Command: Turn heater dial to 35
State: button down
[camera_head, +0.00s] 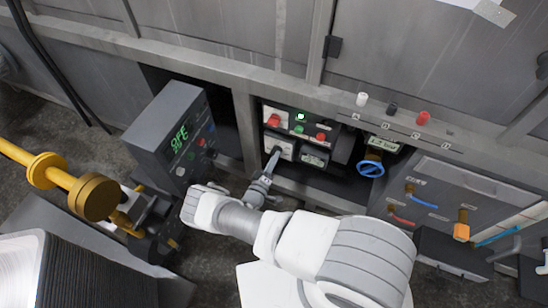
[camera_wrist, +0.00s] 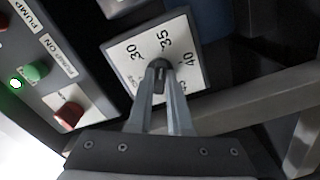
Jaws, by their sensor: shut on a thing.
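The heater dial is a dark round knob (camera_wrist: 159,66) on a white plate (camera_wrist: 188,52) marked 30, 35 and 40 in the wrist view. Another mark at lower right is partly hidden by a finger. My gripper (camera_wrist: 159,80) is shut on the knob, one finger on each side. The pointer is covered, so I cannot tell the setting. In the head view my gripper (camera_head: 274,157) reaches the dial's white plate (camera_head: 288,148) low on the control panel, and the knob is hidden there.
Beside the dial are a green button (camera_wrist: 36,71), a red button (camera_wrist: 69,115) and a lit green lamp (camera_wrist: 15,84). A box with a green display (camera_head: 178,136) stands to the left. A blue valve wheel (camera_head: 371,169) is to the right. Metal frame bars border the panel.

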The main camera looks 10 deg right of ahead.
jog(key=shift+a, duration=0.1)
dwell(0.3)
jog(key=c, duration=0.8)
grip_release()
jog(key=shift+c, duration=0.2)
